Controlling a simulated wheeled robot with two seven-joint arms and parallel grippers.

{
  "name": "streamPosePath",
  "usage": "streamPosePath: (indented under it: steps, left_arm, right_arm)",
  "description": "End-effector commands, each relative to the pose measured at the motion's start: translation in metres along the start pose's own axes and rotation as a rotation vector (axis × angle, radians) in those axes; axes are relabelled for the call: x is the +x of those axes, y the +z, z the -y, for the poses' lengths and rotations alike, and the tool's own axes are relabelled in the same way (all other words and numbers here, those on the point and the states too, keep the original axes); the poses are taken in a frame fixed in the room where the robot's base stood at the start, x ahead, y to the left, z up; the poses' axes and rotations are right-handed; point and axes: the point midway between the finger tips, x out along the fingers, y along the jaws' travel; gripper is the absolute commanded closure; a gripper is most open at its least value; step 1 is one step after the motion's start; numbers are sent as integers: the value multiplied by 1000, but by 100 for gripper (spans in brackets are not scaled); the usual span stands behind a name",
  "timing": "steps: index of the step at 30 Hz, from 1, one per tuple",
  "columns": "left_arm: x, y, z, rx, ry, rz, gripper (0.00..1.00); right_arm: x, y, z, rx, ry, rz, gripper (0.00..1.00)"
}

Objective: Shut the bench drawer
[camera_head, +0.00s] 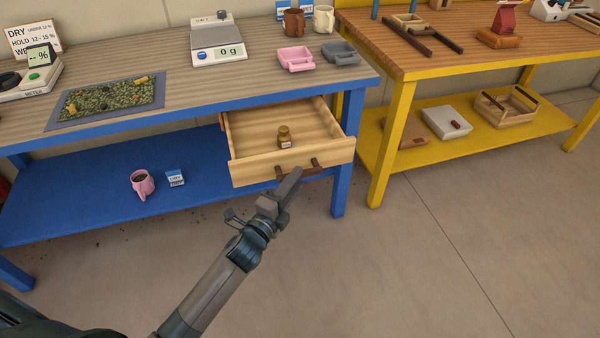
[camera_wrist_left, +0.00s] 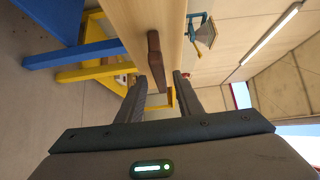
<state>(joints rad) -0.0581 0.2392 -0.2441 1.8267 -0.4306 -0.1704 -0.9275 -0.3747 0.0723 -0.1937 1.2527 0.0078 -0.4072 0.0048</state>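The bench drawer (camera_head: 250,163) stands pulled out under the blue-framed bench. Its wooden front carries a dark brown handle (camera_head: 314,163), part of which my left gripper hides in the head view. My left gripper (camera_head: 291,180) is at the drawer front, by the handle. In the left wrist view the two fingers (camera_wrist_left: 159,76) are apart, and the brown handle (camera_wrist_left: 154,52) lies ahead, with its near end between them. I cannot tell if they touch it. My right gripper is not in view.
The blue lower shelf (camera_head: 90,205) holds a pink mug (camera_head: 142,184). A yellow-framed table (camera_head: 398,110) stands right. The floor before the drawer is clear.

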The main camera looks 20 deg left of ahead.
Motion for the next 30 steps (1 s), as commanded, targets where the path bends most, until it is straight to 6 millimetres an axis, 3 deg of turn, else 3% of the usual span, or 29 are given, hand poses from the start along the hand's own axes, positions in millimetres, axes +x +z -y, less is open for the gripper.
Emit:
streamPosePath:
  steps: [7, 19, 20, 24, 30]
  left_arm:
    - [28, 0, 0, 0, 0, 1, 67]
    - [33, 0, 0, 0, 0, 0, 67]
    - [33, 0, 0, 0, 0, 0, 70]
    - [33, 0, 0, 0, 0, 0, 100]
    - [33, 0, 0, 0, 0, 0, 100]
  right_arm:
    - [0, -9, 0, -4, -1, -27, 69]
    - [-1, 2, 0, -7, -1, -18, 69]
    - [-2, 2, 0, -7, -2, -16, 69]
    - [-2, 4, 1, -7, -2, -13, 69]
    - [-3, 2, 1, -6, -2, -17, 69]
